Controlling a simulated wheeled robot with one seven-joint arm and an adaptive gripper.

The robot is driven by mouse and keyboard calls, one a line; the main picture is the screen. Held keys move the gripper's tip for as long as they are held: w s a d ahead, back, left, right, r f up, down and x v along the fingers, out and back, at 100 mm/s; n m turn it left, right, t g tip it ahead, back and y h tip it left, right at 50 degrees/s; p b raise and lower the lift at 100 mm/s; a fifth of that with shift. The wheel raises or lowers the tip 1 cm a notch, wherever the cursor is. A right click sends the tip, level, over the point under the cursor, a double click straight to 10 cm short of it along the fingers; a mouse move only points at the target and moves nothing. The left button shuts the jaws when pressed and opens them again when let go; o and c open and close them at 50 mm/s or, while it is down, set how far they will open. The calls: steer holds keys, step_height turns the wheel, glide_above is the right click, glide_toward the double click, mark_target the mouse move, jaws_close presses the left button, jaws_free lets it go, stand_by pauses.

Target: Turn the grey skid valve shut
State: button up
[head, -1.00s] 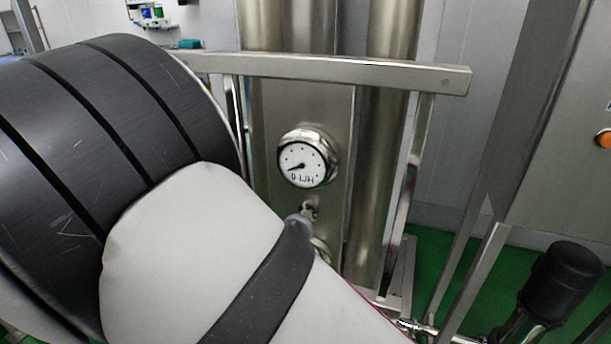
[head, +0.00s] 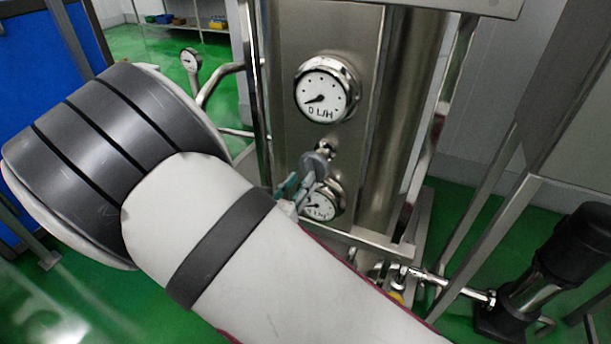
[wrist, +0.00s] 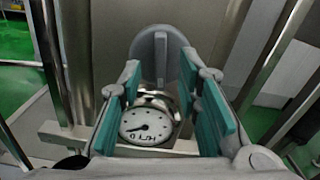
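The grey skid valve (head: 314,164) is a round grey knob on the steel panel, between an upper and a lower dial. In the wrist view the knob (wrist: 174,47) shows its raised grip ridge standing upright, at the far end of my fingers. My gripper (wrist: 160,72) is open, with one teal-padded finger to each side of the ridge and visible gaps. Whether the tips reach past the knob's face I cannot tell. In the head view my gripper (head: 287,188) is mostly hidden behind my arm, its teal pads close to the knob's lower left.
The upper dial gauge (head: 326,90) sits just above the valve. The lower dial gauge (head: 321,204) sits just below it. A steel frame post (head: 440,110) stands to the right. A black pump motor (head: 572,250) stands at lower right on the green floor.

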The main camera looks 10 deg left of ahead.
mark_target(307, 172)
steer(key=shift+x, duration=1.7)
jaws_close()
steer(key=shift+m, duration=0.4)
steer(key=m+b, duration=1.2)
steer(key=b, duration=0.1)
steer(key=f+m+b, duration=0.1)
steer(key=m+b, duration=0.6)
steer(key=shift+s+d, duration=0.2)
steer(key=shift+d, duration=0.15)
steer(key=shift+r+m+b, duration=0.1)
steer(key=shift+m+b, duration=0.2)
